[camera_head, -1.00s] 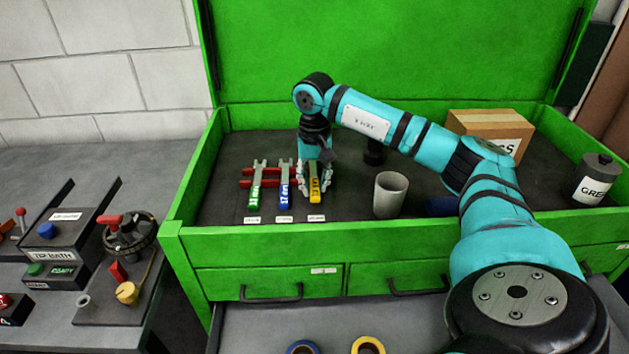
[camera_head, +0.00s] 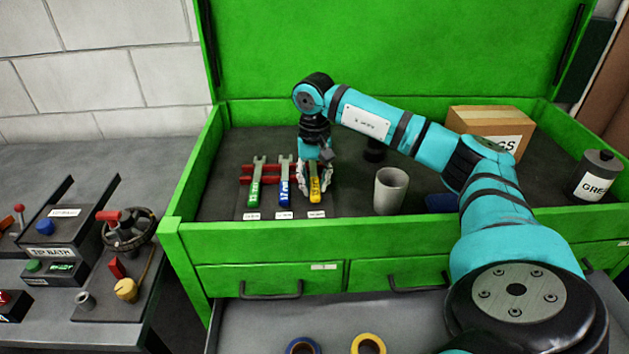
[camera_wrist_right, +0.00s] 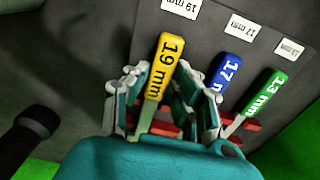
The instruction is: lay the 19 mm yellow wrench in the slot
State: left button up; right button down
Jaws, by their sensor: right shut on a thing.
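The yellow 19 mm wrench (camera_head: 314,190) lies at the right end of a row of wrenches in the green chest. Its yellow handle (camera_wrist_right: 164,66) points to the 19 mm label in the right wrist view. My right gripper (camera_head: 315,180) is down over this wrench from above, its fingers shut on it; in the right wrist view the fingers (camera_wrist_right: 163,95) stand on both sides of the handle. The wrench's head is hidden under the gripper. The red rack (camera_head: 262,180) with the slots runs under the wrenches. My left gripper is not in view.
The blue 17 mm wrench (camera_head: 285,185) and the green 13 mm wrench (camera_head: 256,185) lie just left. A grey cup (camera_head: 390,192) stands to the right, with a cardboard box (camera_head: 490,128) and a grease can (camera_head: 596,178) farther right. The chest's front wall (camera_head: 400,240) is close.

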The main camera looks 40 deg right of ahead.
jog(key=shift+f, duration=0.35)
jog(key=c, duration=0.7)
grip_release()
jog(key=shift+r, duration=0.15)
jog(key=shift+r+p, duration=2.55)
jog(key=shift+r, duration=0.85)
